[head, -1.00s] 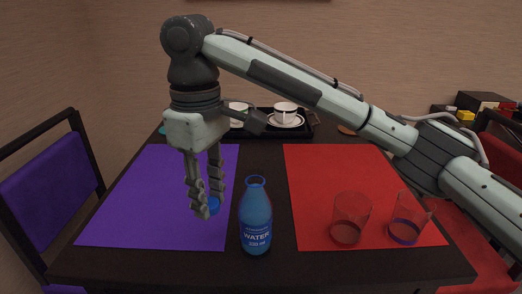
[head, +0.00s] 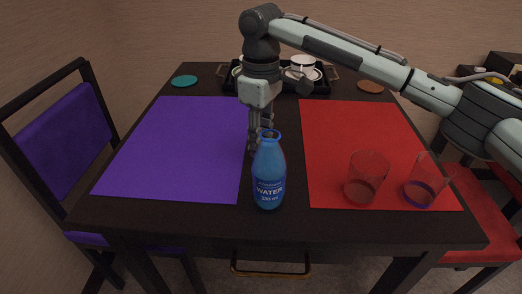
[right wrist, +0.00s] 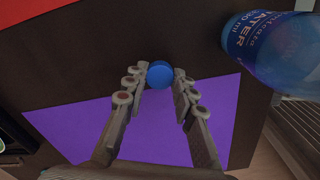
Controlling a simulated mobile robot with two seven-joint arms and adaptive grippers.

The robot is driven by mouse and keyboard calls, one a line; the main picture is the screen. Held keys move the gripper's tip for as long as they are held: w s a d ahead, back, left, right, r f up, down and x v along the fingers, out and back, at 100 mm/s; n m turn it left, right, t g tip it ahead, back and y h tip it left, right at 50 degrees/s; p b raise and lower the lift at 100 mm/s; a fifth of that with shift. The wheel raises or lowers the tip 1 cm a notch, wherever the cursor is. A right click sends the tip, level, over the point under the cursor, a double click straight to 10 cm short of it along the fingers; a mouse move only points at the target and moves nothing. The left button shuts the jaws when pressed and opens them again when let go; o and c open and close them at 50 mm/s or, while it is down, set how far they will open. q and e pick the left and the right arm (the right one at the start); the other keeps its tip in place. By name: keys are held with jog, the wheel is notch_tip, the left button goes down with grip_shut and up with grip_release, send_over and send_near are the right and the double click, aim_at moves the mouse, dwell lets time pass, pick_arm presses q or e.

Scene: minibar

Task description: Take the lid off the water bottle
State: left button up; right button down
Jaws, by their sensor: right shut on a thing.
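The blue water bottle (head: 268,178) stands upright near the front edge of the table, its open mouth bare. It also shows in the right wrist view at the upper right (right wrist: 275,45). My right gripper (head: 257,142) is just behind the bottle in the head view, fingers pointing down. In the right wrist view the round blue lid (right wrist: 160,75) is between its fingertips (right wrist: 160,78), apart from the bottle. The bottle hides the lid in the head view. My left gripper is not in view.
A purple mat (head: 180,150) lies left and a red mat (head: 365,145) right on the dark table (head: 180,215). Two clear glasses (head: 366,178) (head: 425,183) stand on the red mat. A black tray (head: 318,88) with white cups is at the back. Chairs flank the table.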

jog(key=shift+f, duration=1.65)
jog(key=c, duration=1.2)
grip_release()
